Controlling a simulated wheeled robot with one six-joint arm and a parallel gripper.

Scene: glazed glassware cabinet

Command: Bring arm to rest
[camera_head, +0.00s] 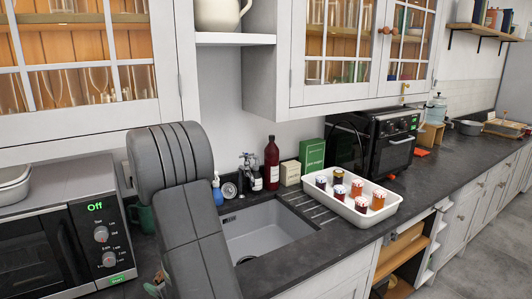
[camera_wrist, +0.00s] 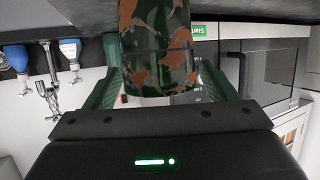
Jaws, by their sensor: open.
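My gripper (camera_wrist: 162,84) fills the lower part of the wrist view, which looks upside down. Its two green fingers are open, one on each side of a dark green cylinder with an orange pattern (camera_wrist: 155,40) and a pale rim. Small gaps seem to show beside it, but contact is hard to tell. The cylinder's far end meets the dark counter at the top of that view. In the head view my grey arm (camera_head: 190,200) rises in front of the counter and hides most of my gripper.
A microwave (camera_head: 60,235) stands at left, near the arm. A sink (camera_head: 262,232) lies just right of the arm. A white tray (camera_head: 345,212) holds several jars. Glazed cabinets (camera_head: 345,102) hang above. The tap (camera_wrist: 47,88) shows in the wrist view. Clear counter (camera_head: 455,160) runs farther right.

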